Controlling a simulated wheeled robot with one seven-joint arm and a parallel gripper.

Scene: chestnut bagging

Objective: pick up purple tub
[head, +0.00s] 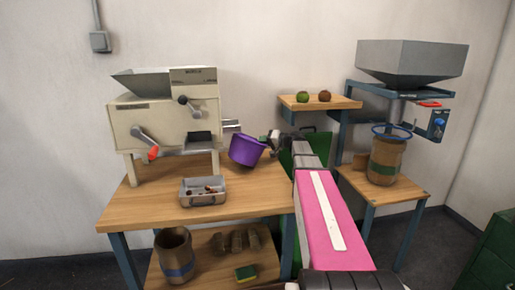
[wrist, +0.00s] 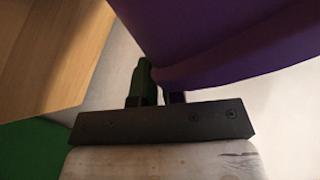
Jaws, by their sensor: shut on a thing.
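The purple tub (head: 247,150) is tilted and appears held just above the right back part of the wooden table (head: 240,205). My gripper (head: 268,140) is at the tub's right side, shut on its rim. In the wrist view the purple tub (wrist: 230,40) fills the upper right, and its edge sits at the fingers of my gripper (wrist: 160,85). One green finger shows beside the tub wall; the other finger is mostly hidden. The inside of the tub is too dark to read.
A cream machine (head: 165,120) stands left of the tub. A grey tray (head: 203,191) with small brown things is in front. A small shelf (head: 340,103) holds a green and a brown ball.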

